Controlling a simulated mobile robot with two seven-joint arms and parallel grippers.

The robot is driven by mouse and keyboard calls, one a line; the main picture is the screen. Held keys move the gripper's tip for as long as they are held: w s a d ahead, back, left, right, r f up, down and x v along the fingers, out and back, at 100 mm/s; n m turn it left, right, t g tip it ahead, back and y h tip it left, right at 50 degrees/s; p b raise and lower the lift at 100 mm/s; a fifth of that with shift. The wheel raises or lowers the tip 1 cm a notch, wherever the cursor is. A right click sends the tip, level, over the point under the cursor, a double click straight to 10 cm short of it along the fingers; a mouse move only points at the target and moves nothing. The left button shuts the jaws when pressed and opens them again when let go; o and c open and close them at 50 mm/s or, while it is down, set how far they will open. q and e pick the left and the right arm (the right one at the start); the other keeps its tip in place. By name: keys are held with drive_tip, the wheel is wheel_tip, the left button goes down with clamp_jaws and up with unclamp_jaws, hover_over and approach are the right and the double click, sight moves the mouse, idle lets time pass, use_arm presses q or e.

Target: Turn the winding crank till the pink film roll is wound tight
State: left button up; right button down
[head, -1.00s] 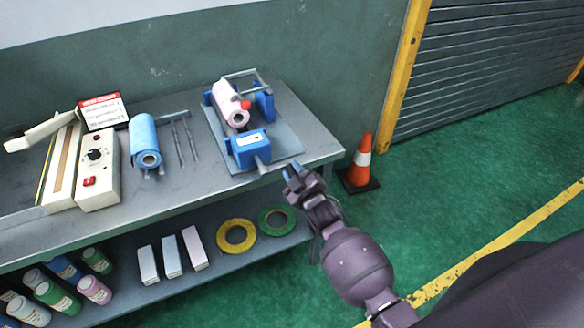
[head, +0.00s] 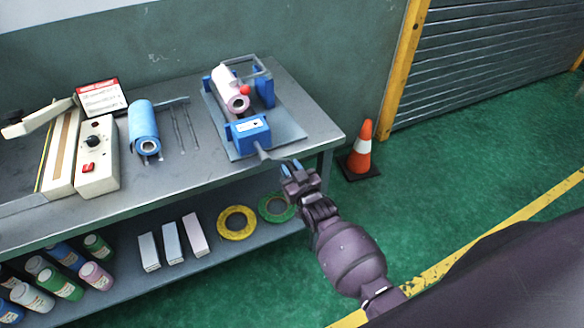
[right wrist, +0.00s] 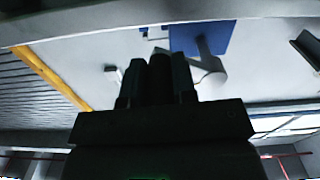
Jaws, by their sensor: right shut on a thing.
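The pink film roll (head: 226,84) sits in a blue-and-grey winder on the bench, with a red knob (head: 245,90) beside it. The winder's blue gearbox (head: 247,134) is at the front. The grey winding crank (head: 268,155) sticks out from the gearbox toward the bench's front edge. My right gripper (head: 290,168) is shut on the crank's handle end, which its fingers mostly hide. In the right wrist view, the closed fingers (right wrist: 158,75) cover the grip, with the grey crank (right wrist: 208,80) and blue gearbox (right wrist: 203,38) just beyond. My left gripper is not in view.
A blue roll (head: 145,125), grey rods and a cream sealing machine (head: 97,160) are on the bench to the left. Tape rings (head: 237,222), boxes and bottles fill the lower shelf. A traffic cone (head: 362,150) stands right of the bench; the floor in front is clear.

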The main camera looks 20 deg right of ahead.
drive_tip(key=shift+f, duration=0.1)
idle(0.3)
drive_tip(key=c, duration=0.9)
unclamp_jaws()
drive_tip(key=s, duration=1.1)
drive_tip(key=shift+d, duration=0.2)
drive_tip(key=shift+w, duration=0.1)
drive_tip(key=s+d+f+g, duration=0.1)
drive_tip(key=s+g, duration=0.1)
drive_tip(key=s, duration=0.3)
drive_tip(key=s+d+f+g, duration=0.1)
drive_tip(key=s+f+g, duration=0.1)
drive_tip(key=s, duration=0.4)
drive_tip(key=s+d+f+g, duration=0.2)
drive_tip(key=s, duration=0.3)
drive_tip(key=shift+s+h, duration=0.35)
drive_tip(key=shift+h, duration=0.05)
